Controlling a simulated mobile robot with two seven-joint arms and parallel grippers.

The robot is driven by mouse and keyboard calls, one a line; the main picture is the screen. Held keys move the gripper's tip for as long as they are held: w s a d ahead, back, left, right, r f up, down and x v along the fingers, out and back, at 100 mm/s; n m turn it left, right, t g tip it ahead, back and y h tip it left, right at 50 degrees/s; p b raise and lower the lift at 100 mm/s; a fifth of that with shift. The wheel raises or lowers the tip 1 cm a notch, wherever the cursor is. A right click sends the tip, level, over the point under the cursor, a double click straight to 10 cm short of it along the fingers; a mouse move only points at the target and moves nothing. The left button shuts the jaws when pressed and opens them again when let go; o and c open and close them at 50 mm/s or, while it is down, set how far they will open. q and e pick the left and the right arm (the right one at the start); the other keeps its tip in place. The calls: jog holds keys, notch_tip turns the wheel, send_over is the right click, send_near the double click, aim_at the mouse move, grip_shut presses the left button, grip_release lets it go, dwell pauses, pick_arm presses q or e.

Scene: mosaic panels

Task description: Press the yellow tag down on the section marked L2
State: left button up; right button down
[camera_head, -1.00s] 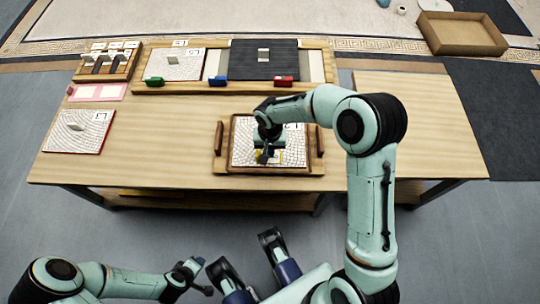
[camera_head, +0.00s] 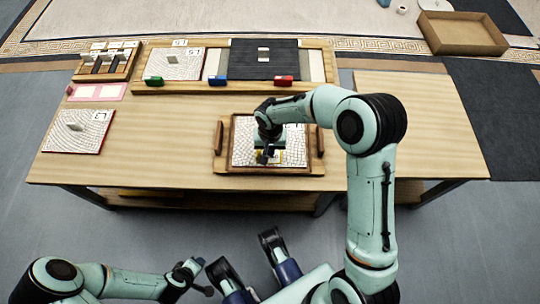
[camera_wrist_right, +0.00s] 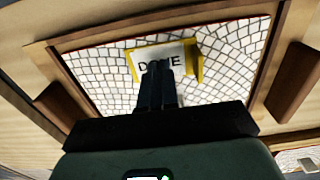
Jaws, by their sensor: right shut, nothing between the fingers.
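The yellow tag (camera_wrist_right: 196,62), a yellow-edged white plate lettered DONE, lies on the white mosaic section (camera_wrist_right: 105,75) in the wrist view. In the head view only bits of yellow (camera_head: 279,155) show beside the gripper. My right gripper (camera_head: 267,157) points down over this section. Its shut fingers (camera_wrist_right: 158,68) overlap the tag's middle letters, with nothing between them; whether they touch it I cannot tell. The section's label (camera_head: 297,127) is mostly hidden by my arm now. My left gripper (camera_head: 205,277) is apart and empty near the bottom, clear of the table.
The section sits in a wooden tray (camera_head: 218,139) with side handles. A section marked L3 (camera_head: 72,138) lies at left, and another section (camera_head: 172,66) is at the back beside a dark panel (camera_head: 262,66). Green, blue and red blocks line the rack's front. The table's right side is clear.

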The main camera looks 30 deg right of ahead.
pick_arm(q)
jog(key=shift+f+b, duration=0.35)
jog(key=shift+f, duration=0.1)
pick_arm(e)
jog(key=shift+f, duration=0.6)
pick_arm(q)
jog(key=shift+r, duration=0.1)
pick_arm(e)
jog(key=shift+r, duration=0.15)
pick_arm(q)
notch_tip(320, 180, up, 6)
jog(key=p, duration=0.5)
jog(key=shift+r, duration=0.15)
pick_arm(e)
notch_tip(320, 180, up, 8)
pick_arm(q)
jog(key=shift+w, duration=0.1)
